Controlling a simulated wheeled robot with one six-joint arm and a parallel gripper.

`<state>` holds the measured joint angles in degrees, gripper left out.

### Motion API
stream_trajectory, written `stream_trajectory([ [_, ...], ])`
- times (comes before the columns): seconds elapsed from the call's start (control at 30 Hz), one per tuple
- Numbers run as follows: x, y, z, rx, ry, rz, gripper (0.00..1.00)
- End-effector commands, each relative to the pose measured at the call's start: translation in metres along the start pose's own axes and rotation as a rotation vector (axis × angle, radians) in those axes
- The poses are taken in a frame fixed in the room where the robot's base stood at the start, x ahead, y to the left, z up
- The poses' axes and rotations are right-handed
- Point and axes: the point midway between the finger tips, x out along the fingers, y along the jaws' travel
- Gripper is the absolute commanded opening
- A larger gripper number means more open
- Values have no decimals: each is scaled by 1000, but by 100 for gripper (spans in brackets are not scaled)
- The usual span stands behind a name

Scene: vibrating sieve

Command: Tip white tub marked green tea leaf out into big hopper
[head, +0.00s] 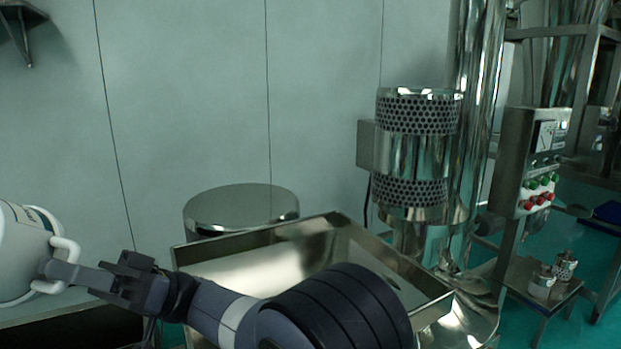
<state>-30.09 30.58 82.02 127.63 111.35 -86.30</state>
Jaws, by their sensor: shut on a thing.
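The white tub (18,257) is at the left edge of the head view, partly cut off by the frame. Part of its label shows near the top, but the text cannot be read. My gripper (52,270) is shut on the tub's white side handle. The tub looks raised and somewhat tilted. The big hopper (265,268) is an open, shiny metal bin at the lower middle, to the right of the tub. My arm crosses in front of the hopper's near side and hides part of it. The tub is apart from the hopper, and its contents are hidden.
A round metal lid or drum (240,205) stands behind the hopper. A perforated metal motor housing (415,150) rises behind its right side. A control box with buttons (530,165) and a small stand (545,285) are at the right. A pale panelled wall closes the back.

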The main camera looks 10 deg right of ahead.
Motion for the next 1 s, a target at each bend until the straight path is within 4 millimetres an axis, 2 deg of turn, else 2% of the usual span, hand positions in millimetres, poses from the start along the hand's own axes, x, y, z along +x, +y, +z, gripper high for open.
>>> stream_trajectory([
  [0.47,-2,0,2,-124,-199,-57,0],
  [0.8,-1,0,1,-256,-418,-118,0],
  [1.0,0,0,0,-271,-446,-126,0],
])
